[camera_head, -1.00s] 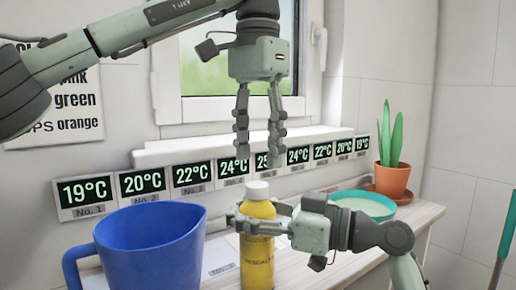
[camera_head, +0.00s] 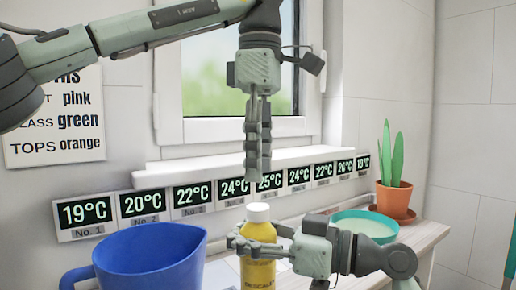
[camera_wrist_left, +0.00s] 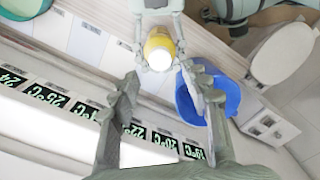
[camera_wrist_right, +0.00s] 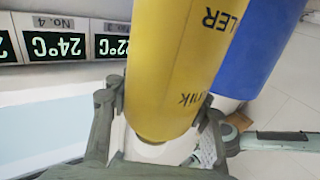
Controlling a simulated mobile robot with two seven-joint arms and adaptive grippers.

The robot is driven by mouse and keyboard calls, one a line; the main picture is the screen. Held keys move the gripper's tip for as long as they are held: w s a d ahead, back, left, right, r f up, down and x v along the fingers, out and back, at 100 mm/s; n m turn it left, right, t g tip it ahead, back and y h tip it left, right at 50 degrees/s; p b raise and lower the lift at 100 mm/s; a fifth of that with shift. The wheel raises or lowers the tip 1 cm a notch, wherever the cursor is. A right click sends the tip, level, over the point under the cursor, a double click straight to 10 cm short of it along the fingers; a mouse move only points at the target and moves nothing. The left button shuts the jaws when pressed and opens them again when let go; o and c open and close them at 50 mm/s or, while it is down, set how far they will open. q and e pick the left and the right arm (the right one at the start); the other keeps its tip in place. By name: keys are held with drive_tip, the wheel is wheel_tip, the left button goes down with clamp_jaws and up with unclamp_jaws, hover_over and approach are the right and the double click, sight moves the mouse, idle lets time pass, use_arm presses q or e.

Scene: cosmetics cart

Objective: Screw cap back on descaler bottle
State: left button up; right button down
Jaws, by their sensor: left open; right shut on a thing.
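The yellow descaler bottle (camera_head: 258,250) stands upright at the front of the counter, with its white cap (camera_head: 258,212) sitting on top. My right gripper (camera_head: 240,243) is shut around the upper part of the bottle, and its fingers also show beside the yellow body (camera_wrist_right: 180,60) in the right wrist view. My left gripper (camera_head: 258,170) is open and empty, pointing down above the cap with a gap between. In the left wrist view its fingers (camera_wrist_left: 162,88) are spread, and the cap (camera_wrist_left: 160,54) lies beyond their tips. Whether the cap is threaded tight cannot be told.
A large blue jug (camera_head: 150,262) stands left of the bottle. A teal bowl (camera_head: 364,226) and a potted plant (camera_head: 394,196) are on the right of the counter. A row of temperature cards (camera_head: 192,196) lines the wall below the window sill (camera_head: 225,164).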

sight(258, 206)
use_arm(q)
drive_tip(key=n, duration=0.5)
drive_tip(key=shift+r, duration=0.2)
drive_tip(key=n, duration=0.5)
drive_tip(key=shift+r, duration=0.2)
drive_tip(key=n, duration=0.4)
drive_tip(key=shift+r+n, duration=0.15)
drive_tip(key=shift+n, duration=0.25)
drive_tip(key=n, duration=0.3)
drive_tip(key=shift+a+r+n, duration=0.1)
drive_tip(key=shift+r+n, duration=0.05)
drive_tip(key=shift+n, duration=0.25)
drive_tip(key=shift+f, duration=4)
